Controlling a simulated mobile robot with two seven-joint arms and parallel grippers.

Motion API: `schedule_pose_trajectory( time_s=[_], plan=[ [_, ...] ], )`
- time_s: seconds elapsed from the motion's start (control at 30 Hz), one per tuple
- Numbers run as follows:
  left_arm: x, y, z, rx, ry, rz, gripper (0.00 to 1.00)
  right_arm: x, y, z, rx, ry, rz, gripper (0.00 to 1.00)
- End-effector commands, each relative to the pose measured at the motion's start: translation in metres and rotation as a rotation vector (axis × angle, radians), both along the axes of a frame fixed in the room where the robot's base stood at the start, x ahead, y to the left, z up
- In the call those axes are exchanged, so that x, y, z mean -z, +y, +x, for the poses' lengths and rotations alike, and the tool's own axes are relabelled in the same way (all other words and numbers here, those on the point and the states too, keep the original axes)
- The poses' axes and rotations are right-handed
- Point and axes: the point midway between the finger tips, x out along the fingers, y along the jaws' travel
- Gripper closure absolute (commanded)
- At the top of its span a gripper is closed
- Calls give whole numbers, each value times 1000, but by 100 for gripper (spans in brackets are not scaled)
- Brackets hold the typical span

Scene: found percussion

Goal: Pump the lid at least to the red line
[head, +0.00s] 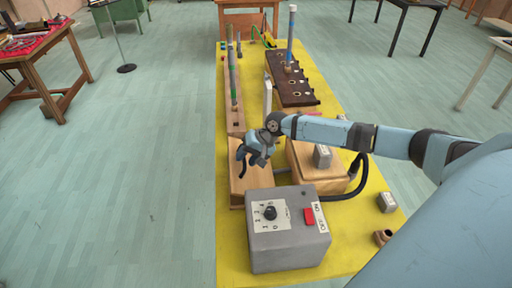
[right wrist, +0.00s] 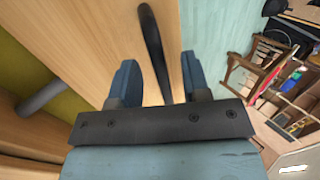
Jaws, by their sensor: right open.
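My right gripper (head: 250,158) is open above a wooden box (head: 245,186) at the left edge of the yellow table. In the right wrist view, a black handle (right wrist: 152,40) runs between its spread fingers (right wrist: 158,64), over a wooden surface (right wrist: 110,40). I cannot tell whether either finger touches it. A second wooden box (head: 312,180) sits to the right, with a grey block (head: 322,156) on its lid; my right arm partly covers it. A pale upright strip (head: 267,95) stands behind; no red line can be made out. My left gripper is not in view.
A grey control box (head: 285,245) with a dial and red switch stands at the front. A dark hose (head: 345,194) curves beside the right wooden box. Another grey block (head: 387,202) lies at right. A dark board with holes (head: 298,90) and tall tubes stand behind.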

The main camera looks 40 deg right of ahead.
Motion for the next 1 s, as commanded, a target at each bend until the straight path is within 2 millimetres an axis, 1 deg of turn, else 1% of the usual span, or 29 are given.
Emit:
schedule_pose_trajectory(
  time_s=[0.1, 0.2, 0.5, 0.53, 0.57, 0.6, 0.67, 0.7, 0.87, 1.0],
  plan=[
    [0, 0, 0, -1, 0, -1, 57, 10, 6, 4, 0, 2, 1, 57],
    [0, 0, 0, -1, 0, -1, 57, 14, 8, 5, 1, 1, -1, 57],
    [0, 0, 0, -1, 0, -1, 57, 16, 9, 6, 1, 1, -1, 57],
    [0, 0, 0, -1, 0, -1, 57, 16, 9, 6, 1, 1, -1, 62],
    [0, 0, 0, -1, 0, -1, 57, 16, 9, 6, 1, 1, -1, 68],
    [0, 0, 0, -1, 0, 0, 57, 16, 9, 6, 1, 1, -1, 78],
    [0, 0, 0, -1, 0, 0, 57, 16, 9, 6, 1, 1, -1, 91],
    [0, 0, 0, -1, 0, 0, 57, 16, 9, 6, 1, 1, -1, 100],
    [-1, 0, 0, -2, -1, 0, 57, 16, 9, 6, 1, 1, -1, 100],
    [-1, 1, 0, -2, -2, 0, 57, 20, 13, 7, 0, 1, 1, 100]
  ],
)
